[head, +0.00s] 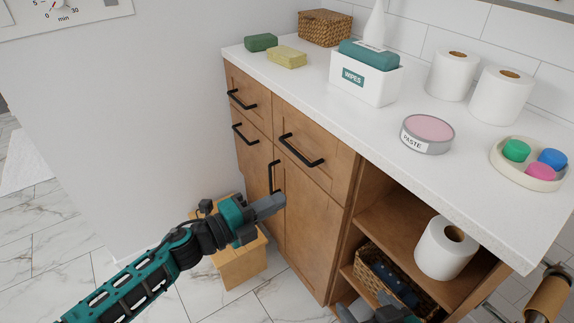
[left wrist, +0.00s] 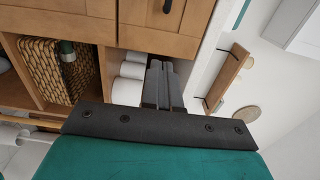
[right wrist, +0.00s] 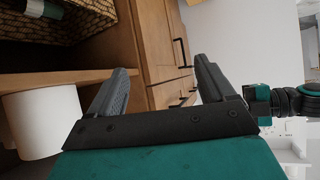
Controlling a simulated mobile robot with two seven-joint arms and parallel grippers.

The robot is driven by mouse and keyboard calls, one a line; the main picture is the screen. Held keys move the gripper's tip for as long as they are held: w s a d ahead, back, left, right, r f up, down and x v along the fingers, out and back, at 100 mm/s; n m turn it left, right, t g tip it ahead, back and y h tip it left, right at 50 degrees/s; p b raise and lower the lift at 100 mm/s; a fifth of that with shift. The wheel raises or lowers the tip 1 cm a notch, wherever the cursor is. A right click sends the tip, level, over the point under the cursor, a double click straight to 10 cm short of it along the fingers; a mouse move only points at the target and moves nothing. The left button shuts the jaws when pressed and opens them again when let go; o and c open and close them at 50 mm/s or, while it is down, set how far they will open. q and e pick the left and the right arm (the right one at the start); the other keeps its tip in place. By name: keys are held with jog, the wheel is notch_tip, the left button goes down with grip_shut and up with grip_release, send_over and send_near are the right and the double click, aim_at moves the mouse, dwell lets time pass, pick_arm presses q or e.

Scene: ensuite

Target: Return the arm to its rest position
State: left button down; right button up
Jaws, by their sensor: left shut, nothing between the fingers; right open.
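My left arm reaches in from the lower left of the head view. Its gripper (head: 268,206) is in front of the wooden cabinet (head: 308,225), close to the long vertical door handle (head: 273,176); I cannot tell whether they touch. Its fingers are together and empty in the left wrist view (left wrist: 160,82). My right gripper (head: 378,312) shows only partly at the bottom edge of the head view, in front of the open shelves. In the right wrist view its fingers (right wrist: 166,78) are spread wide with nothing between them.
A wooden stool (head: 238,265) stands below my left gripper. The shelves hold a paper roll (head: 446,248) and a wicker basket (head: 372,264). The white counter (head: 360,122) carries a wipes box (head: 365,82), a paste tin (head: 427,133) and several other items. Open floor lies left.

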pick_arm(q)
jog(key=s+a+f+n+y+p, duration=0.2)
jog(key=s+a+n+y+p, duration=0.2)
jog(key=s+n, duration=0.5)
jog(key=s+a+f+n+y+p, duration=0.2)
jog(key=s+a+n+y+p, duration=0.3)
jog(key=n, duration=1.2)
jog(key=s+a+y, duration=0.4)
jog(key=s+a, duration=0.1)
jog(key=a, duration=0.1)
jog(key=shift+f+n+t+p, duration=0.25)
jog(key=shift+n+t+p, duration=0.05)
jog(key=shift+t, duration=0.1)
pick_arm(e)
notch_tip(320, 180, up, 5)
jog(key=s+d, duration=0.1)
jog(key=d, duration=0.2)
jog(key=shift+s+r+h, duration=0.2)
jog(key=shift+h, duration=0.2)
